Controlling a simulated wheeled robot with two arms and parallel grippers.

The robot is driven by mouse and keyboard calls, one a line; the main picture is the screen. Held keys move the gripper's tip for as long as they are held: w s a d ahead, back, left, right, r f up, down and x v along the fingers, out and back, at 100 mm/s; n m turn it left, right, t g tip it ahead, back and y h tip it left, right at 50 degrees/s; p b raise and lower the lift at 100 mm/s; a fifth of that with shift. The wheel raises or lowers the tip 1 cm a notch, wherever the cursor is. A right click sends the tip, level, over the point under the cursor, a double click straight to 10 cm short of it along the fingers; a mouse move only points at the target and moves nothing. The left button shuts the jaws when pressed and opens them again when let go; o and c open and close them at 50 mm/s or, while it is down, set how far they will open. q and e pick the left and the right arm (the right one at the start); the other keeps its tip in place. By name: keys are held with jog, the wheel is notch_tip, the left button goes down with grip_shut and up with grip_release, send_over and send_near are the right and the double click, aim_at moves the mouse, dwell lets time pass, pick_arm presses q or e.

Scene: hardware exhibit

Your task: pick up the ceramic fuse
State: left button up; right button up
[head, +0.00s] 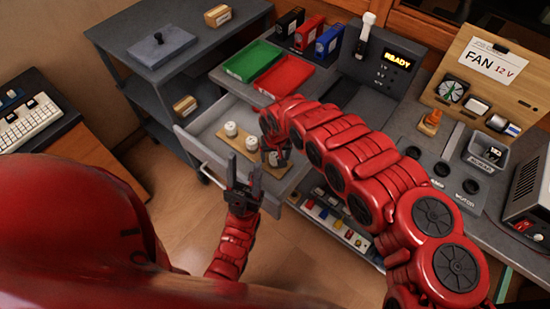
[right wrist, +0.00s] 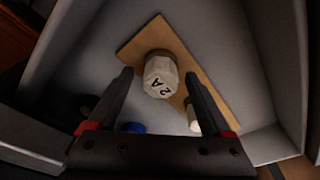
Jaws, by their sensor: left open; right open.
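A white ceramic fuse marked "2 A" (right wrist: 160,77) stands on a wooden board (right wrist: 205,75) in the open grey drawer. In the right wrist view it shows between the fingertips of my open right gripper (head: 275,158); I cannot tell whether they touch it. Another pale fuse (right wrist: 193,118) is partly hidden by a finger. In the head view two white fuses (head: 231,129) (head: 250,142) stand on the board (head: 225,147), left of the right gripper. My left gripper (head: 244,166) is open and empty, with its fingers up near the drawer front.
The drawer (head: 187,143) is pulled out below the bench. Green (head: 250,60) and red trays (head: 284,79) lie on the bench behind it. A grey cart (head: 110,40) stands to the left. A READY panel (head: 397,61) and a fan board (head: 490,75) stand at right.

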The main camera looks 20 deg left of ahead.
aim_at(276, 156)
grip_shut()
dwell(0.3)
jog(key=shift+r, duration=0.15)
notch_tip(276, 156, up, 10)
jog(key=shift+f, duration=0.1)
dwell(0.5)
